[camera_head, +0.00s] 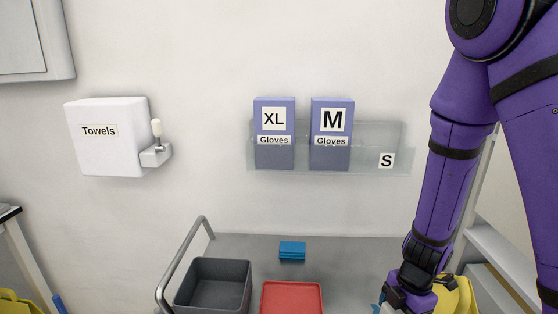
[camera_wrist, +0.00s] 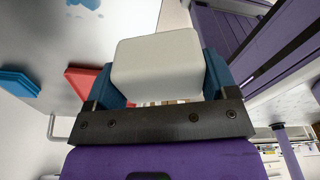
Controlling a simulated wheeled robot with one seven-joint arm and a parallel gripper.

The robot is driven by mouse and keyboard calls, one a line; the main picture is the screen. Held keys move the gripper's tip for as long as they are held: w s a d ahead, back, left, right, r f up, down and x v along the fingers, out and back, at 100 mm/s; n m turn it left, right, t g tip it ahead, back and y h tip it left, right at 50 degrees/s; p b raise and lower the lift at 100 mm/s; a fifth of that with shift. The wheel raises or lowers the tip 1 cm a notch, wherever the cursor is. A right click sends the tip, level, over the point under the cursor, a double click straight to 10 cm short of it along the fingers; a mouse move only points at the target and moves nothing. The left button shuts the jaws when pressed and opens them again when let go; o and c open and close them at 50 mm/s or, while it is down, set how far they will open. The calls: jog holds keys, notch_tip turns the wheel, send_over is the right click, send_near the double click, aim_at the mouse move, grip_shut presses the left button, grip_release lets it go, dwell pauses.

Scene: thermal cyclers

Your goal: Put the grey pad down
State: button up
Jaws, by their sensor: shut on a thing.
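The grey pad (camera_wrist: 158,66) is a pale, rounded block in the wrist view. It sits between the two blue fingers of my gripper (camera_wrist: 162,80), which is shut on it. In the head view my gripper (camera_head: 383,306) is at the bottom edge, right of the red tray. Only a bit of a blue finger shows there, and the pad is hidden or out of frame. I cannot tell from these views how high the pad is above a surface.
A grey cart top (camera_head: 345,250) carries a dark grey bin (camera_head: 213,284), a red tray (camera_head: 292,298) and a blue block (camera_head: 292,250). A cart handle (camera_head: 180,262) rises at left. A yellow thing (camera_head: 456,296) is beside my arm. Glove boxes (camera_head: 303,150) and a towel dispenser (camera_head: 120,155) hang behind.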

aim_at(378, 283)
jog(key=shift+s+f, duration=0.1)
jog(key=shift+s, duration=0.15)
jog(key=m, duration=0.1)
jog(key=w+m, duration=0.1)
jog(key=w+f+m, duration=0.1)
jog(key=shift+w+d, duration=0.15)
jog(key=shift+d, duration=0.1)
jog(key=w+f+m, duration=0.1)
jog(key=w+m, duration=0.1)
jog(key=m, duration=0.1)
jog(key=w+d+f+m+t, duration=0.1)
jog(key=w+m, duration=0.2)
jog(key=w+f+m, duration=0.1)
jog(key=w+m, duration=0.1)
jog(key=shift+w+d+f+m, duration=0.15)
jog(key=shift+w+d+m, duration=0.05)
jog(key=shift+d+m, duration=0.2)
jog(key=w+m, duration=0.2)
jog(key=w+d+f+m, duration=0.1)
jog(key=w+m, duration=0.2)
jog(key=w+f+m+h, duration=0.1)
jog(key=w+m, duration=0.2)
jog(key=shift+d+t, duration=0.25)
jog(key=shift+t, duration=0.15)
jog(key=shift+w+d+m, duration=0.1)
jog(key=shift+w+m, duration=0.8)
jog(key=shift+m, duration=0.1)
jog(key=shift+s, duration=0.1)
